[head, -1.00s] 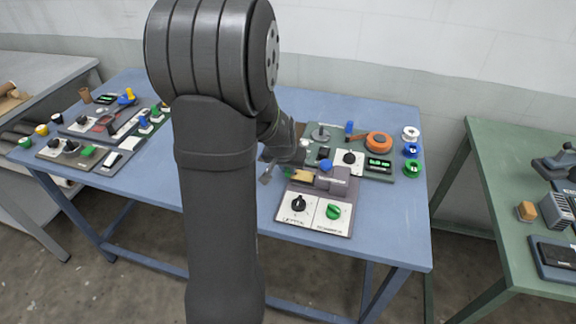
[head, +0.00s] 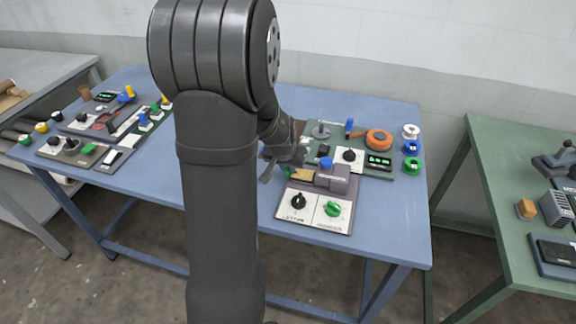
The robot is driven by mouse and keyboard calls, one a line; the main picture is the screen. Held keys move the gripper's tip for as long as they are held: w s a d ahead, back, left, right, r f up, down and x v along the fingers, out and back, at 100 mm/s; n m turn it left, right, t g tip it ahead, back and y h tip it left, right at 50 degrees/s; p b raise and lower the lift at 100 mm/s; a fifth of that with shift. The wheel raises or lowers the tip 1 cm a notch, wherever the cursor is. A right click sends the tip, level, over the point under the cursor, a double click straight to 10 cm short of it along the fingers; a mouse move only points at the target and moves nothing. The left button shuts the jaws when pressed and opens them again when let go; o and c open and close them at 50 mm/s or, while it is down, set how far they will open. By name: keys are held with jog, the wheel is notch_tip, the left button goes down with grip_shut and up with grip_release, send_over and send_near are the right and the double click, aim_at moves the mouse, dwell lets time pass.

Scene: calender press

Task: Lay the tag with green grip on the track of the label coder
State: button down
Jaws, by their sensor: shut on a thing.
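The label coder (head: 316,210) is a unit at the front right of the blue table, with a black knob, a green knob, a grey block (head: 338,179) and a blue knob on top. My gripper (head: 283,171) is at the coder's left back edge, partly hidden by my own arm. It is shut on the tag's green grip (head: 288,172). The tag's tan plate (head: 302,175) points right toward the grey block, over the coder's track area. I cannot tell whether the plate touches the track, which is mostly hidden.
Behind the coder is a green panel (head: 379,172) with an orange reel (head: 378,139) and a display. White, blue and green rings (head: 412,148) lie to its right. More devices (head: 110,125) fill the table's left side. The table's front middle is clear.

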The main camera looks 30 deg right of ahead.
jog(key=shift+f, duration=0.35)
dwell(0.4)
jog(key=c, duration=0.7)
grip_release()
jog(key=shift+c, duration=0.2)
jog(key=shift+r, duration=0.1)
jog(key=shift+r, duration=3.45)
jog(key=shift+f, duration=0.1)
jog(key=shift+f, duration=3.45)
